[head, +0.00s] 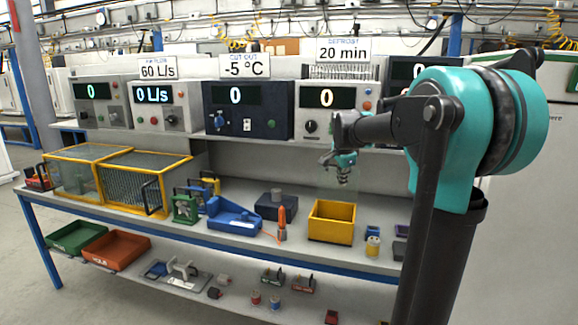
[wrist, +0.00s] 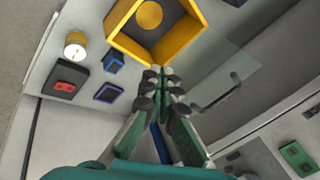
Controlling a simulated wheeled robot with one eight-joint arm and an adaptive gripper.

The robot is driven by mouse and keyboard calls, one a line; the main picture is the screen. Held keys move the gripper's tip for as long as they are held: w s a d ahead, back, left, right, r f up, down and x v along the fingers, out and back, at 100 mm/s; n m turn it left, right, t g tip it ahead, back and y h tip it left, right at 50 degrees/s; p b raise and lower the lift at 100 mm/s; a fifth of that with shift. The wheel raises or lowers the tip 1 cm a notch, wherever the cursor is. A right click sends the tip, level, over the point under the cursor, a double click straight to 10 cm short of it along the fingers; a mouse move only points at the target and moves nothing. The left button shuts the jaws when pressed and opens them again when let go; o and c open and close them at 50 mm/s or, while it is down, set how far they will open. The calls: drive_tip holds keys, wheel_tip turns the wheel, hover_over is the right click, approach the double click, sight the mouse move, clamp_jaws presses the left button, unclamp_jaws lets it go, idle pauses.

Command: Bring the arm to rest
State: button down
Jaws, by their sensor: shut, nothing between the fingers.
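My gripper (head: 343,174) is teal and dark. In the head view it hangs above the workbench, just over and behind a yellow open box (head: 331,221), with its fingers pointing down. In the wrist view my gripper (wrist: 160,75) has its fingertips together, with nothing between them. The yellow box (wrist: 119,38) lies beyond the fingertips there, with a round yellow thing (wrist: 149,14) inside it. My arm reaches in from the right side of the head view, bent at a large teal joint.
A clear panel with a handle (wrist: 222,92) stands close by the fingers. Instrument boxes with displays (head: 326,109) line the shelf behind. A yellow-framed cage (head: 117,178), a blue tool (head: 232,216) and small parts (head: 373,242) stand on the bench. Trays (head: 116,250) lie below.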

drive_tip(key=s+a+f+n, duration=0.1)
drive_tip(key=s+f+n, duration=0.6)
drive_tip(key=s+f, duration=0.5)
drive_tip(key=s+f+n+g+y, duration=0.1)
drive_tip(key=s+f+n, duration=0.7)
drive_tip(key=s, duration=1.2)
wheel_tip(320, 180, down, 4)
drive_tip(key=shift+s+a+f, duration=0.1)
drive_tip(key=shift+s+a, duration=0.25)
